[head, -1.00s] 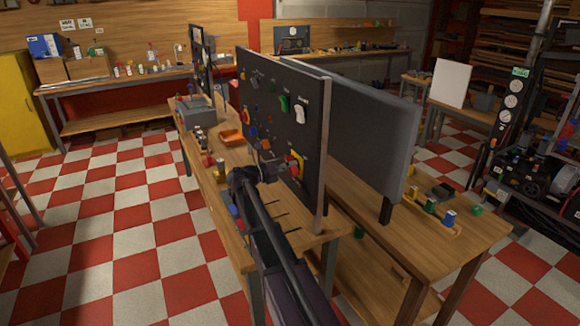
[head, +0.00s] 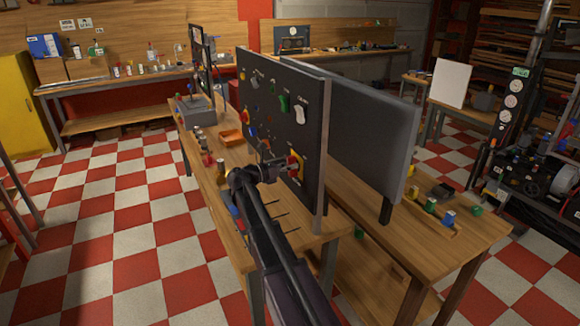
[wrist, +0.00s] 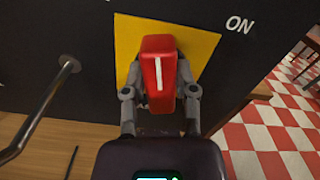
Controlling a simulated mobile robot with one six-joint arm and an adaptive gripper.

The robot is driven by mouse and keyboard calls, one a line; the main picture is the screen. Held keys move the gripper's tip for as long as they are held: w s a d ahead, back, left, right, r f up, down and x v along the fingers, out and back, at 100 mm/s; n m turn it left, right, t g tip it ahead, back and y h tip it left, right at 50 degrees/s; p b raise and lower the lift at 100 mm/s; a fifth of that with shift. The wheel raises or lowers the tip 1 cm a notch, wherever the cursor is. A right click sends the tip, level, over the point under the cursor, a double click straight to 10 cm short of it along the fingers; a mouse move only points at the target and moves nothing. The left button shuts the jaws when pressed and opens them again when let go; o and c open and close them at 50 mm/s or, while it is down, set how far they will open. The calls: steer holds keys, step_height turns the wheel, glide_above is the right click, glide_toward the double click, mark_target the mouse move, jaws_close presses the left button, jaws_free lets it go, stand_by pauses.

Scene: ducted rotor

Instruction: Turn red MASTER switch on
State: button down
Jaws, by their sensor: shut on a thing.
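The red MASTER switch (wrist: 158,72) is a red handle with a white stripe, on a yellow plate (wrist: 206,47) on the dark panel. In the wrist view the handle stands nearly upright, and the word ON is to the right of the plate. My gripper (wrist: 160,92) has one finger on each side of the handle and is shut on it. In the head view my gripper (head: 277,169) is at the lower part of the panel (head: 283,88), against the switch (head: 294,166). The fingertips partly hide behind the handle in the wrist view.
A metal bar (wrist: 42,108) sticks out from the panel left of the switch. Other knobs and switches, including a white one (head: 300,114), sit higher on the panel. A wooden bench (head: 225,175) with small parts and an orange tray (head: 231,137) lies below.

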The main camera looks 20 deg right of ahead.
steer(key=m, duration=0.6)
steer(key=shift+s, duration=0.15)
steer(key=m, duration=0.5)
steer(key=shift+s+f+m, duration=0.1)
steer(key=shift+m, duration=0.2)
steer(key=shift+c, duration=2)
jaws_free()
steer(key=shift+a, duration=0.15)
steer(key=a, duration=1.1)
steer(key=shift+s+a, duration=0.2)
steer(key=shift+a, duration=0.15)
